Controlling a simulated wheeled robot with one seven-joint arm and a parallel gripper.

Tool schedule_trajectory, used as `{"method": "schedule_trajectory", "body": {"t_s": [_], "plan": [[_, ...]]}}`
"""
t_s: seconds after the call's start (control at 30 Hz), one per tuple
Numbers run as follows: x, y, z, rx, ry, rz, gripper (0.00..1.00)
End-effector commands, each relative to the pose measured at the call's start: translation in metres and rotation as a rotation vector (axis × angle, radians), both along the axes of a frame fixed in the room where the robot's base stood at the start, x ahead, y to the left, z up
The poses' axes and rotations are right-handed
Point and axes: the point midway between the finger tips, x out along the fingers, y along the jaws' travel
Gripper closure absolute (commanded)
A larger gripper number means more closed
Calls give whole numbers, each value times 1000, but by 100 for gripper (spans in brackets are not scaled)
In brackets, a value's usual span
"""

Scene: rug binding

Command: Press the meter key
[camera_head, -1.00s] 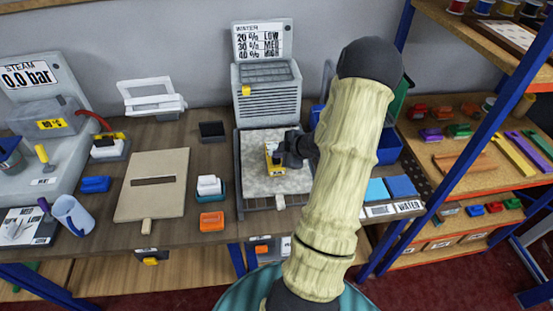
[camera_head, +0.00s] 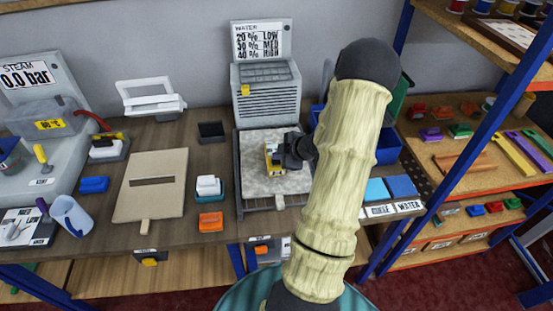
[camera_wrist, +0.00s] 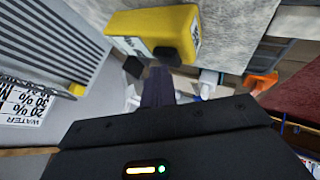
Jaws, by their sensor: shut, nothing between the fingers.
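The yellow meter (camera_head: 269,158) rests on a light grey rug piece (camera_head: 260,184) in the dark tray of the grey machine. In the wrist view the meter (camera_wrist: 150,22) shows a pale label and a dark patch, perhaps its key (camera_wrist: 167,55), on the side facing my fingers. My gripper (camera_head: 285,155) is shut and empty, close by the meter's right side in the head view. In the wrist view my gripper (camera_wrist: 158,75) has its fingertips just short of the dark patch. I cannot tell whether they touch it.
A grey vented machine (camera_head: 265,95) with a water chart stands behind the tray. A beige slotted board (camera_head: 153,199), a white-and-teal block (camera_head: 209,187) and an orange block (camera_head: 211,222) lie left of it. Blue shelf posts (camera_head: 455,140) stand at right.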

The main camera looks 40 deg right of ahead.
Motion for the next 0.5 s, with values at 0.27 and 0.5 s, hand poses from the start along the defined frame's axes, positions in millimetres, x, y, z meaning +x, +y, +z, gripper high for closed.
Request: {"method": "schedule_trajectory", "body": {"t_s": [0.27,0.5], "plan": [[0,0,-1,0,1,1,100],[0,0,7,1,2,1,100]]}}
